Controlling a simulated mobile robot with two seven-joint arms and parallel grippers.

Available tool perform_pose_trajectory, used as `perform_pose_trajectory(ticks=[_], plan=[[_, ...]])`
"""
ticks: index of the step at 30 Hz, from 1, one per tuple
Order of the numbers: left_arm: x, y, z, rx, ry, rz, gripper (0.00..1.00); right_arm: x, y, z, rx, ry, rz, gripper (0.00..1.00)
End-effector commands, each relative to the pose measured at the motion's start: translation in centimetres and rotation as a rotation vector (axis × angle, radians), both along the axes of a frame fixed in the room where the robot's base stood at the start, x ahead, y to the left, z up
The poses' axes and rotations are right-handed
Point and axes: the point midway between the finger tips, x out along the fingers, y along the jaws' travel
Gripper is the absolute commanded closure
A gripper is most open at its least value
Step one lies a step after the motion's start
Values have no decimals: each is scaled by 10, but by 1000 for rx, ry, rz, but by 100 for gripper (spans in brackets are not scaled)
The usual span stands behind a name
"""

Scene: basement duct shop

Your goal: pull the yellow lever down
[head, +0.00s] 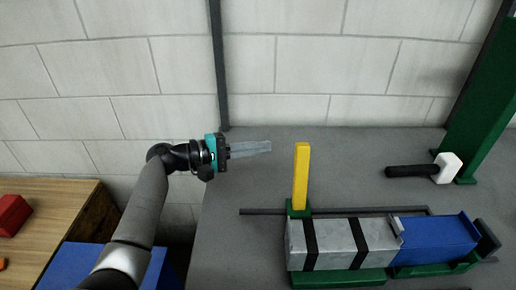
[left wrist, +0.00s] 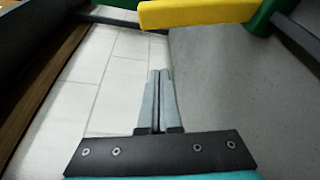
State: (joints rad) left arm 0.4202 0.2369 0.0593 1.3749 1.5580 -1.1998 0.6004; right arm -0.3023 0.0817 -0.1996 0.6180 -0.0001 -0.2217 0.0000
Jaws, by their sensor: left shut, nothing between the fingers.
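The yellow lever (head: 301,178) stands upright on a green base (head: 298,210) at the left end of a clamped-looking metal assembly on the grey bench. In the left wrist view the lever (left wrist: 195,12) crosses the top of the picture, joined to a green part at the right. My left gripper (head: 268,146) is shut and empty. It is to the left of the lever's top in the head view, apart from it, with its fingers pointing right. In the left wrist view the shut fingers (left wrist: 159,75) point up toward the lever without touching it. My right gripper is not in view.
A grey metal block with dark straps (head: 335,243) and a blue part (head: 438,240) extend right of the lever. A mallet (head: 447,168) lies by a green post (head: 485,110). A wooden table (head: 60,205) with a red block (head: 12,215) is at left. Bare bench (head: 235,240) lies left of the assembly.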

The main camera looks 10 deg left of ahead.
Motion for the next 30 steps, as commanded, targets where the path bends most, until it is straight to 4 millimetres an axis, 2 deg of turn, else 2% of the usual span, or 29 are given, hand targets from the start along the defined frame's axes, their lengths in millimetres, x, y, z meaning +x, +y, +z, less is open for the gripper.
perform_pose_trajectory(ticks=[9,18,30], plan=[[35,-63,-7,-1,0,-3,100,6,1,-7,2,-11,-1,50],[6,-65,3,2,0,0,100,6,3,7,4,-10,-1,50],[-4,-67,5,2,0,1,100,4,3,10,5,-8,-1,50]])
